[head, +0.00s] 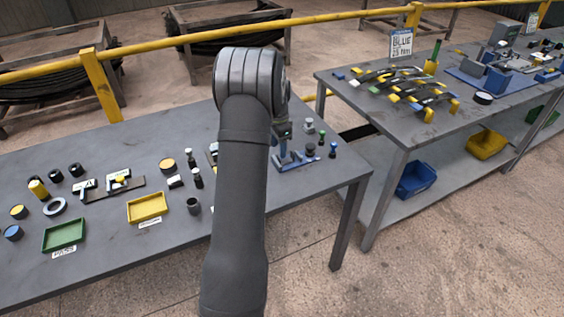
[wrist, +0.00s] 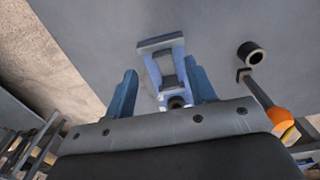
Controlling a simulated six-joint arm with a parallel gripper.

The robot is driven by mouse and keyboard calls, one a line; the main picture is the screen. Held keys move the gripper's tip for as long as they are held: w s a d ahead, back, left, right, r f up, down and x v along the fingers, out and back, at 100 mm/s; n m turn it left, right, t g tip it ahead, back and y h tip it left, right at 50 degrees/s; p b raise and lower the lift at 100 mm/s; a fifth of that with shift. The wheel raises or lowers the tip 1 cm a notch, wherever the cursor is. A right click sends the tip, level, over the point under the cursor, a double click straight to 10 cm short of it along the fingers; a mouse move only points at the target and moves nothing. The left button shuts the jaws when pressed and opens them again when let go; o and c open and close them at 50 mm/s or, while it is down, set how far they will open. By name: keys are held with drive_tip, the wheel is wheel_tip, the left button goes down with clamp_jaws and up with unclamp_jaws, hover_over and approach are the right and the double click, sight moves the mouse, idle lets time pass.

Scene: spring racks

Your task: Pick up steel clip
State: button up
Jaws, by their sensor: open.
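In the wrist view, my gripper (wrist: 161,88) is open, with one blue finger on each side of a blue-grey bracket-like piece (wrist: 160,43). This piece has a crossbar at its top and a dark round end near my palm. It may be the steel clip, but I cannot be sure. I cannot tell whether the fingers touch it. In the head view, my arm hides most of the gripper; its lower part (head: 283,133) shows over a blue fixture (head: 291,160) at the table's right end. No clip can be made out clearly there.
In the wrist view, a dark ring (wrist: 251,54) and a rod with an orange handle (wrist: 283,118) lie to the right. In the head view, small dark and green pieces (head: 321,142) stand beside the fixture. A yellow tray (head: 147,208) and green tray (head: 64,235) are left.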

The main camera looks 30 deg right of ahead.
wheel_tip(320, 180, down, 4)
drive_tip(key=shift+w+f, duration=0.1)
drive_tip(key=shift+w, duration=0.05)
clamp_jaws()
